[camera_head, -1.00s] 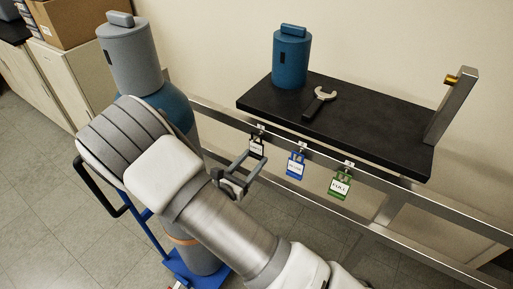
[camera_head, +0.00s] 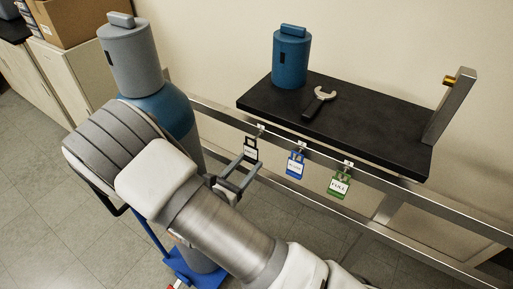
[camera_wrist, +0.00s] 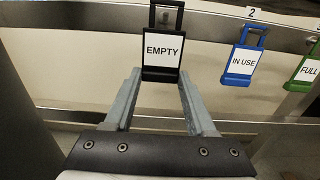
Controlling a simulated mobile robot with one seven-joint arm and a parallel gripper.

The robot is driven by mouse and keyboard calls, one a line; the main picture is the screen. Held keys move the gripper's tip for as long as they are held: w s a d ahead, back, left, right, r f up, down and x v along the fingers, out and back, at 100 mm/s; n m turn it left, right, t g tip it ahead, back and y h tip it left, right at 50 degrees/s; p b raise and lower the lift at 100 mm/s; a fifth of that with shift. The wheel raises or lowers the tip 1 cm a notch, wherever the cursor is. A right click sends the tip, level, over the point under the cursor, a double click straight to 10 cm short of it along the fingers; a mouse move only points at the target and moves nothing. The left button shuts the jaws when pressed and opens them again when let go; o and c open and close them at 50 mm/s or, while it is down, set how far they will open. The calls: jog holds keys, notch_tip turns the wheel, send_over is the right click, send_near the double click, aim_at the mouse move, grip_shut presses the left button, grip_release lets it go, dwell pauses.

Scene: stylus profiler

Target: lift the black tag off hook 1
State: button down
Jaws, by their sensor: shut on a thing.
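The black tag (camera_wrist: 148,74), with a white label reading EMPTY, is upright between the fingertips of my gripper (camera_wrist: 160,74) in the wrist view. My gripper is shut on its lower part. In the head view the black tag (camera_head: 251,142) is in front of the rail, a little below and left of hook 1 (camera_head: 261,128). My gripper (camera_head: 245,168) reaches up to it from below. The tag's open loop is at the top edge of the wrist view; a small hook-like part shows through it. The tag appears apart from the hook.
A blue IN USE tag (camera_head: 295,166) and a green FULL tag (camera_head: 339,187) hang on the rail (camera_head: 385,178) to the right. A black shelf (camera_head: 365,130) above holds a wrench (camera_head: 319,101) and a blue cap (camera_head: 291,60). A capped cylinder (camera_head: 172,110) stands left.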

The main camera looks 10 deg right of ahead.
jog(key=shift+v, duration=2.65)
